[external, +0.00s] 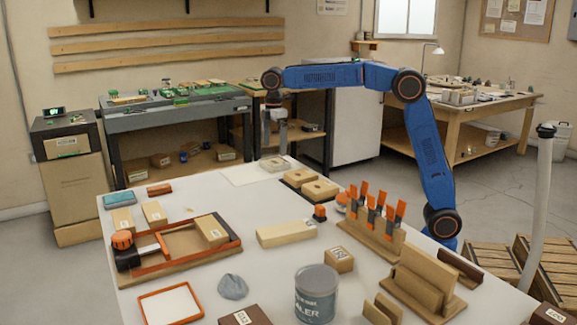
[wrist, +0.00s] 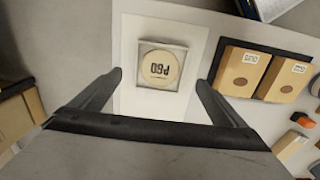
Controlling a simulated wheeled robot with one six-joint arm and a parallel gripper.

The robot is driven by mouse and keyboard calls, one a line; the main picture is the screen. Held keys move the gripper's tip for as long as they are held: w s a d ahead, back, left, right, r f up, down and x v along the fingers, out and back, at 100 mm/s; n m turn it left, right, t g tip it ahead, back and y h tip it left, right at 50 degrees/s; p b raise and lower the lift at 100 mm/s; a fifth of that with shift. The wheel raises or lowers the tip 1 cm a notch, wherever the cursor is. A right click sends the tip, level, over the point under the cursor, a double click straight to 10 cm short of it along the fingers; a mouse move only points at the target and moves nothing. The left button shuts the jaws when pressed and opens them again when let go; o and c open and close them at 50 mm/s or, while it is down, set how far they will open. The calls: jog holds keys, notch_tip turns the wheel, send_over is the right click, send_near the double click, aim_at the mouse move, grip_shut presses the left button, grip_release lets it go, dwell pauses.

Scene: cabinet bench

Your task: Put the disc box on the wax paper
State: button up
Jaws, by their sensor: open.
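The disc box (wrist: 183,57) is a small square grey box with a round tan disc marked P60 in it. It lies flat on the wax paper (wrist: 135,105), a white sheet, inside its edges in the wrist view. In the external view the disc box (external: 277,164) and wax paper (external: 240,174) are at the far edge of the white table. My gripper (external: 275,142) points down above the box. In the wrist view my gripper (wrist: 160,79) is open, its fingers either side of the box with gaps, touching neither side visibly.
A dark tray (external: 312,196) with two tan boxes stands right of the paper. A wood block (external: 286,233), a rack of orange-handled tools (external: 374,215) and a clamp board (external: 178,250) stand nearer. The table left of the paper is fairly clear.

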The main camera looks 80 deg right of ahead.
notch_tip(320, 180, up, 5)
jog(key=s+d+f+m+t, duration=0.1)
jog(key=s+d+m, duration=0.1)
jog(key=s, duration=1.1)
jog(key=s+d+m+t, duration=0.1)
jog(key=s+d+m, duration=0.15)
jog(key=s, duration=0.95)
jog(key=s+f+m+t, duration=0.1)
jog(key=s+f+m, duration=0.1)
jog(key=s+f, duration=0.6)
jog(key=s+f+m+t, duration=0.1)
jog(key=s+f+m, duration=0.1)
jog(key=s+f, duration=0.6)
jog(key=s, duration=0.6)
jog(key=shift+s+d+f+t, duration=0.25)
jog(key=shift+d+t, duration=0.15)
